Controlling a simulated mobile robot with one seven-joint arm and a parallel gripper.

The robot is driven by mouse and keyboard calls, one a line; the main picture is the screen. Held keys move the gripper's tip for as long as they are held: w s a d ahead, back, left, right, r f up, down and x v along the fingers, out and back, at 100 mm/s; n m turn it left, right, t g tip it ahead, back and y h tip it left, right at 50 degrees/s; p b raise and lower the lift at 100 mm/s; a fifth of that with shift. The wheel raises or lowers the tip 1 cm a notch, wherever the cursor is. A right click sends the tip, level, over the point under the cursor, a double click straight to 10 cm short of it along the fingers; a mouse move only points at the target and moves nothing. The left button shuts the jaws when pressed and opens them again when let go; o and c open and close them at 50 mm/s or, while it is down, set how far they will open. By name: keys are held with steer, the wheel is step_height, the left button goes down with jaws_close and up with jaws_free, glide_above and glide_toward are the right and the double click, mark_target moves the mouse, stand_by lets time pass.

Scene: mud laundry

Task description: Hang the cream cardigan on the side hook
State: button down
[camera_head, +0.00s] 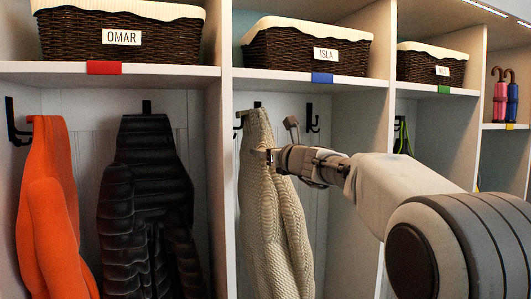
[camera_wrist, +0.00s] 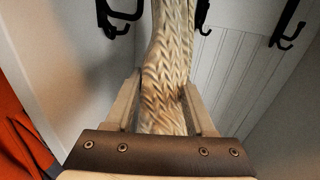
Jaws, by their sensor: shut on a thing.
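The cream cardigan (camera_head: 272,215) is a cable-knit garment hanging down in the middle cubby under the ISLA basket. My gripper (camera_head: 272,156) is shut on its upper part; in the wrist view, the knit (camera_wrist: 165,75) runs up between my two fingers (camera_wrist: 161,112). Its top end is cut off in the wrist view. A black hook (camera_head: 240,122) on the left side wall is just left of the cardigan's top and shows in the wrist view (camera_wrist: 121,14). Another (camera_head: 312,120) is on the right side, also in the wrist view (camera_wrist: 287,28). I cannot tell whether the cardigan touches a hook.
A back hook (camera_wrist: 203,15) is partly behind the cardigan. An orange garment (camera_head: 47,205) and a black puffer jacket (camera_head: 148,205) hang in the left cubby. White dividers (camera_head: 226,190) flank the middle cubby. A basket (camera_head: 308,48) stands on the shelf above.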

steer(key=shift+f, duration=0.1)
steer(key=shift+c, duration=0.8)
jaws_free()
steer(key=shift+f, duration=0.2)
steer(key=a+b+v, duration=0.1)
steer(key=b+v, duration=0.4)
steer(key=v, duration=0.8)
steer(key=shift+s+f, duration=0.3)
steer(key=shift+s, duration=0.05)
